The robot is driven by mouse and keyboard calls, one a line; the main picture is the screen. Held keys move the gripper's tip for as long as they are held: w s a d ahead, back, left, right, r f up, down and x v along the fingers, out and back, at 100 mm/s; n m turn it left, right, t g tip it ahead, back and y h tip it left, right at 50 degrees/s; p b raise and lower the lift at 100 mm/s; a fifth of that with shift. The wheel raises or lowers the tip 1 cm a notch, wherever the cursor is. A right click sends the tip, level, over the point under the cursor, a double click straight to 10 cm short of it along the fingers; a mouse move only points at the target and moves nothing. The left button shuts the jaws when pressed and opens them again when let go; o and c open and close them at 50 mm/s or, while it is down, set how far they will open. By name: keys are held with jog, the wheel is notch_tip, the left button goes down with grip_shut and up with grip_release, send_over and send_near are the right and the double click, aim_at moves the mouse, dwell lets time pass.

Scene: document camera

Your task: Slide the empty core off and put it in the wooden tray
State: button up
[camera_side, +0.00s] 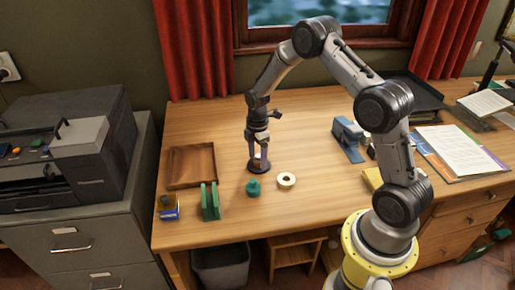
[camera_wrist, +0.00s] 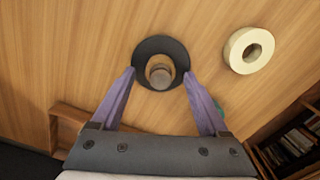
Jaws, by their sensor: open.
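A black round base (camera_side: 259,170) stands on the desk right of the wooden tray (camera_side: 212,170). In the wrist view the base (camera_wrist: 150,45) carries a short grey-brown upright cylinder (camera_wrist: 160,76), seen from above; I cannot tell core from spindle there. My gripper (camera_side: 258,160) points down over the base. In the wrist view its purple fingers (camera_wrist: 159,73) are open, one on each side of the cylinder, with gaps showing. The tray looks empty in the side view; its edge (camera_wrist: 75,113) shows at lower left in the wrist view.
A cream tape roll (camera_side: 286,180) lies right of the base and also shows in the wrist view (camera_wrist: 249,50). A green knobbed piece (camera_side: 253,187) and a green stand (camera_side: 210,202) are in front. A blue-grey device (camera_side: 347,140) stands farther right.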

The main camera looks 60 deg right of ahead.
jog(key=shift+f, duration=0.3)
grip_shut()
dwell(0.3)
jog(key=shift+r, duration=0.8)
dwell(0.5)
jog(key=shift+r, duration=2.15)
